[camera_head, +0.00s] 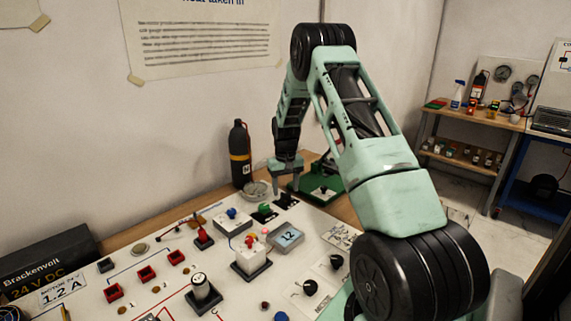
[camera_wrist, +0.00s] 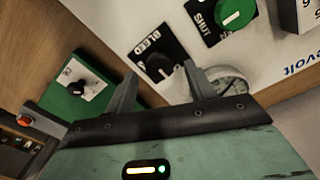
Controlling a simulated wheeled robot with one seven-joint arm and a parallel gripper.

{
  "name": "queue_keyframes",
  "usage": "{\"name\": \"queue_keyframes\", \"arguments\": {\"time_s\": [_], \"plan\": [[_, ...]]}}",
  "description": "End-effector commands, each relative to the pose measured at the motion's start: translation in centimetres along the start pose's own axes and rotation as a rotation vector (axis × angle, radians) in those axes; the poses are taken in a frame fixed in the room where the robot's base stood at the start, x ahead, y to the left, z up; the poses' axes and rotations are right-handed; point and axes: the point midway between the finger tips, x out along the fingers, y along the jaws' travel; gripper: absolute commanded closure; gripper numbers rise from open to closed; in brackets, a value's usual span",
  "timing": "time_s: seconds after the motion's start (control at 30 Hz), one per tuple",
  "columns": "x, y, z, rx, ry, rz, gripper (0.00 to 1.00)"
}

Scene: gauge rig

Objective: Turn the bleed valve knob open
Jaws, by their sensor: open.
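The bleed valve knob (camera_wrist: 158,66) is a round black knob with a pale pointer mark on a black plate marked "BLEED". In the wrist view it lies between and just beyond the fingertips of my gripper (camera_wrist: 160,74). The jaws are apart, with no visible contact on the knob. In the head view my gripper (camera_head: 286,188) points down over the dark bleed plate (camera_head: 287,202) at the back of the white panel. The fingers partly hide the knob there.
A green knob (camera_wrist: 235,12) marked "SHUT" sits beside the bleed plate. A round gauge (camera_wrist: 228,85) is partly behind the right finger. A green box (camera_wrist: 85,88) with a black dial stands left. A black bottle (camera_head: 240,155) stands near the wall.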

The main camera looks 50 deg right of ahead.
Motion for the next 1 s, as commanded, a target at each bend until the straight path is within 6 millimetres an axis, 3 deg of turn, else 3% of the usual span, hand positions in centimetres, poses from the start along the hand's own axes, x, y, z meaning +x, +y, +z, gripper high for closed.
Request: {"name": "queue_keyframes", "arguments": {"time_s": [0.6, 0.8, 1.0], "plan": [[-13.4, 0.0, -0.1, -0.001, 0.006, 0.000, 0.46], [-15.5, 0.0, -0.1, -0.001, 0.003, 0.000, 0.46], [-16.0, 0.0, 0.0, -0.001, 0.001, 0.000, 0.46]]}}
